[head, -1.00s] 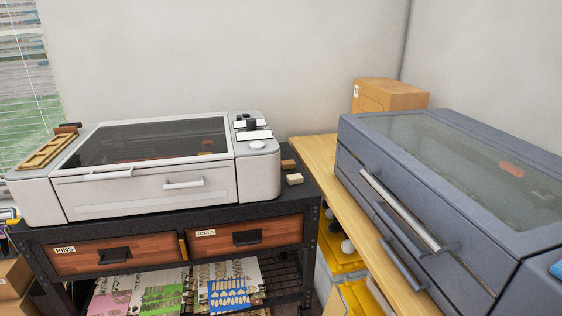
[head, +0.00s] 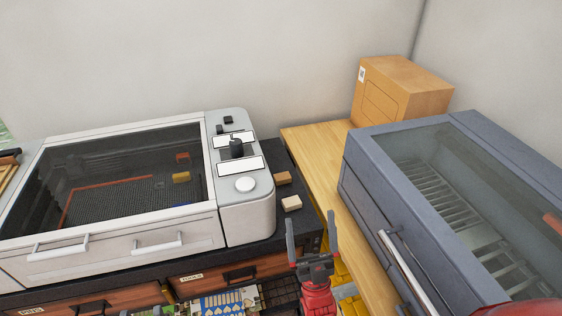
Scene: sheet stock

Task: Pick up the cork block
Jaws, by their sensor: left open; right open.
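Two small blocks lie on the black bench top, right of the white machine. The farther, tan-brown one (head: 283,178) looks most like the cork block. The nearer one is a paler, cream block (head: 291,203); the two are apart. My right gripper (head: 311,232) is open and empty, fingers pointing up the picture, nearer to me than the blocks and slightly right of them. It touches neither block. My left gripper (head: 141,313) barely shows at the bottom edge, only its fingertips, open.
The white machine (head: 245,212) with a dark glass lid stands left of the blocks. A grey-blue machine (head: 363,160) with a handle stands on a wooden bench (head: 318,142) at right, with a cardboard box (head: 400,90) behind. Drawers (head: 222,275) are below the black bench.

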